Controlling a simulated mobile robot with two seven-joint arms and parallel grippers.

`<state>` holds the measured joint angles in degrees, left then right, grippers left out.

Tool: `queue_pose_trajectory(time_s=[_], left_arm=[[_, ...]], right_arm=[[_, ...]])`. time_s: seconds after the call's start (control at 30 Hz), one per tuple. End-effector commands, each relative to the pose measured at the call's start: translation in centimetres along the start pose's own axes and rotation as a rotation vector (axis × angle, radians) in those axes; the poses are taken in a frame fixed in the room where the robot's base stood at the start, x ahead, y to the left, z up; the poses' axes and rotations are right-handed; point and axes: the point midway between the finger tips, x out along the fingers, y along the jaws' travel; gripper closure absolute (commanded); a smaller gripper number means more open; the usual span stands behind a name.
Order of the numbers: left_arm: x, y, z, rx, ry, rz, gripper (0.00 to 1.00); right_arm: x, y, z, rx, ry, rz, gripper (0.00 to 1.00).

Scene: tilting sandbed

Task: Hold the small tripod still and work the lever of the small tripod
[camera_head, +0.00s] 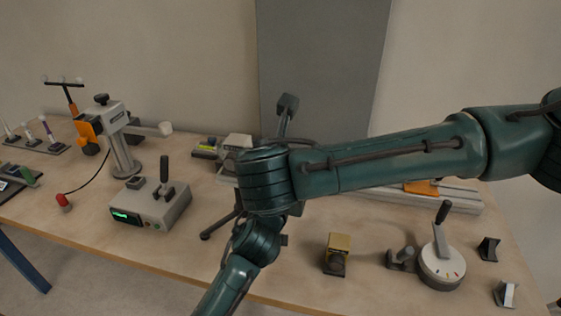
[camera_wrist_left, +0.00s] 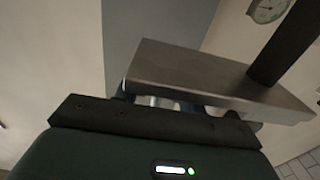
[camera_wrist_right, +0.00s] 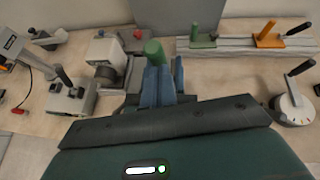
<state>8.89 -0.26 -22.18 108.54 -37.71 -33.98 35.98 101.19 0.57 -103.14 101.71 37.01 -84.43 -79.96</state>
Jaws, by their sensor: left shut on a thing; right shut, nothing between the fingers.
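The small tripod is mostly hidden behind my right arm in the head view; a dark leg (camera_head: 215,226) shows on the bench. A dark rod with a blocky end (camera_head: 287,106) rises behind my arm; I cannot tell whether it is the lever. In the left wrist view, a flat grey metal plate (camera_wrist_left: 205,75) with a dark rod (camera_wrist_left: 286,40) fills the space before my left gripper (camera_wrist_left: 185,103). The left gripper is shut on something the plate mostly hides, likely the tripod. My right gripper (camera_wrist_right: 163,86) is shut and empty, in front of a green upright knob (camera_wrist_right: 153,50).
A control box with a lever (camera_head: 150,205) stands left of the tripod. A white device (camera_wrist_right: 105,50) stands behind. A yellow-topped block (camera_head: 337,250) and a dial with a black handle (camera_head: 441,265) are at the right. A rail (camera_head: 460,197) runs along the back.

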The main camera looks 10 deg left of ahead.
Motion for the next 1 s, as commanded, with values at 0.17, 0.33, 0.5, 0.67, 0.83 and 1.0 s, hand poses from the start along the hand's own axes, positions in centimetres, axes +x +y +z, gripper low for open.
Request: queue_pose_trajectory(time_s=[0.17, 0.33, 0.5, 0.67, 0.83, 1.0], left_arm=[[0.0, 0.0, -0.2, 0.001, 0.005, 0.000, 1.00], [0.0, 0.0, -0.2, 0.001, 0.004, 0.000, 1.00], [0.0, 0.0, -0.2, 0.001, 0.004, 0.000, 1.00], [0.0, 0.0, -0.2, 0.001, 0.004, 0.000, 1.00], [0.0, 0.0, -0.2, 0.001, 0.004, 0.000, 1.00], [0.0, 0.0, -0.2, 0.001, 0.004, 0.000, 1.00]], right_arm=[[0.7, -0.5, 1.4, 0.027, 0.115, 0.010, 1.00], [1.6, -0.8, 2.7, 0.051, 0.272, 0.033, 1.00], [2.6, -1.0, 3.9, 0.071, 0.421, 0.055, 1.00], [3.5, -1.2, 4.5, 0.078, 0.501, 0.073, 1.00], [4.3, -1.4, 5.1, 0.076, 0.501, 0.073, 1.00], [4.9, -1.5, 5.5, 0.074, 0.498, 0.073, 1.00]])
